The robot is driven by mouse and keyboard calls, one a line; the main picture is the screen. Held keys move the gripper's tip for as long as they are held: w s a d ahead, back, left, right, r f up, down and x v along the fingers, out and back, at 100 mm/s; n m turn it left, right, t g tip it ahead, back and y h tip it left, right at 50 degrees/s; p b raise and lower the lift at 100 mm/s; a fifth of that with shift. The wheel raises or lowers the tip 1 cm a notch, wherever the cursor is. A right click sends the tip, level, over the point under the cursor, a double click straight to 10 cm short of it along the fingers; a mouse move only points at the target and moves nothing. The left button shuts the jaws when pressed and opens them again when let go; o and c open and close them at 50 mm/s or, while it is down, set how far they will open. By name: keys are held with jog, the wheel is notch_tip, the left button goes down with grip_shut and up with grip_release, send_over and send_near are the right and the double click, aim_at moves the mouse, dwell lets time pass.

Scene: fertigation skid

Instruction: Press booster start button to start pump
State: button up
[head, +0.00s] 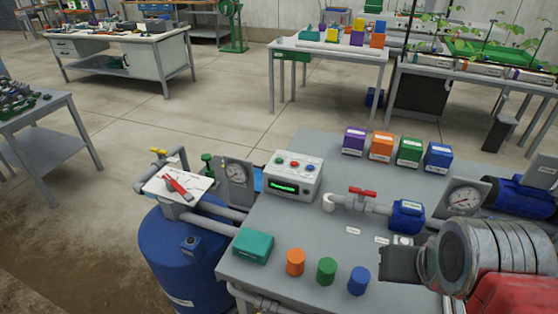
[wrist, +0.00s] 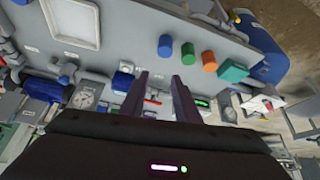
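A light grey control box (head: 293,176) with a lit green display stands at the back left of the grey skid table in the head view. Its sloped top carries a green button (head: 280,161), a red button (head: 295,164) and a blue one (head: 309,167); their labels are too small to read. The green display (wrist: 202,103) also shows in the wrist view, beside one finger. My gripper (wrist: 160,76) is open and empty, its two dark fingers apart. In the head view its dark body is at the lower right, well away from the box.
A red-handled valve (head: 362,192) and pipe lie between the box and my arm. A blue block (head: 407,216) and gauge (head: 464,200) stand to the right. A teal box (head: 253,246) and coloured cylinders line the front. A blue tank (head: 185,260) stands left.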

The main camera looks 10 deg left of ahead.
grip_shut()
dwell(1.4)
